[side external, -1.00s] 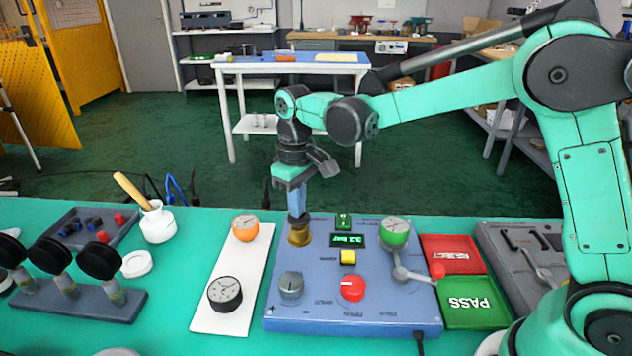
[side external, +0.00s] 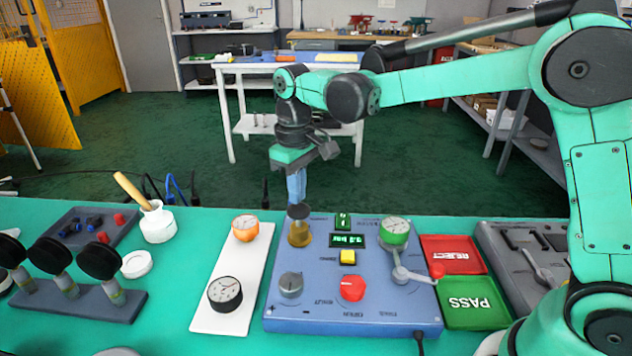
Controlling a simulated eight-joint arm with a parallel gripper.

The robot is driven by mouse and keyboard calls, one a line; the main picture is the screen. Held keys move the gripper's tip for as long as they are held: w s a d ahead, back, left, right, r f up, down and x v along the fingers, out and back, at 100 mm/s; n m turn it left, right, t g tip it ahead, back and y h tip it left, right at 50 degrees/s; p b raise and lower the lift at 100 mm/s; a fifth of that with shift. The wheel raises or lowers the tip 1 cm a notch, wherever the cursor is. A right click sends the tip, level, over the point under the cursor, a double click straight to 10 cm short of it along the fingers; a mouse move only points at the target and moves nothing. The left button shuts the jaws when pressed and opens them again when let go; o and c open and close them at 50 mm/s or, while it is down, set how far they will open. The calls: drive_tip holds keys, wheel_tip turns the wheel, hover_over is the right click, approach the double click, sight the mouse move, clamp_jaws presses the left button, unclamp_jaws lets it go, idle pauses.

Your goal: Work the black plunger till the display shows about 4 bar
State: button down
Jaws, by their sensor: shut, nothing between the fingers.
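The black plunger (side external: 299,212) stands raised on its brass body (side external: 300,236) at the back left of the blue-grey panel. My gripper (side external: 297,200) points straight down over it with shut, empty fingers. Its tips are at or just above the black cap; I cannot tell whether they touch. The small display (side external: 347,240) is lit green right of the plunger, but I cannot read its digits clearly.
Red and green trays (side external: 475,302) are on the right.

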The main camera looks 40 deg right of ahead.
drive_tip(key=shift+f, duration=1.35)
idle(0.7)
drive_tip(key=shift+r, duration=1.5)
drive_tip(key=shift+r, duration=0.1)
drive_tip(key=shift+r, duration=2.4)
